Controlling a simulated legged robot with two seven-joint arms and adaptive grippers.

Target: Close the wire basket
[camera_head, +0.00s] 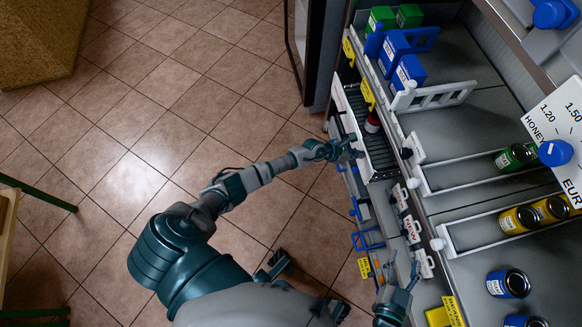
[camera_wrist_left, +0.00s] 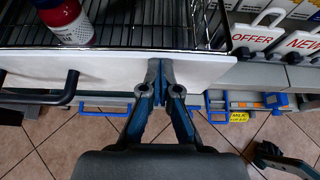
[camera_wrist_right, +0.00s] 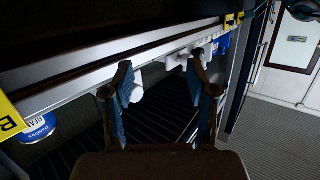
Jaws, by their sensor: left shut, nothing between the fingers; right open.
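The wire basket (camera_head: 378,148) is a black wire drawer that stands out from the shelf front in the head view. Its white front panel (camera_wrist_left: 105,65) crosses the left wrist view, with a dark handle (camera_wrist_left: 68,90) at left. A red and white can (camera_wrist_left: 68,22) stands inside the basket. My left gripper (camera_head: 357,148) is shut and empty at the front panel, near the basket's near end. Its fingertips overlap the panel in the left wrist view; I cannot tell whether they touch. My right gripper (camera_head: 403,284) is open and empty beside the lower shelf front.
Shelves hold blue boxes (camera_head: 407,72), green cans (camera_head: 515,157) and yellow cans (camera_head: 519,219). White tags reading OFFER and NEW (camera_head: 411,229) and a blue bracket (camera_head: 367,239) line the shelf front.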

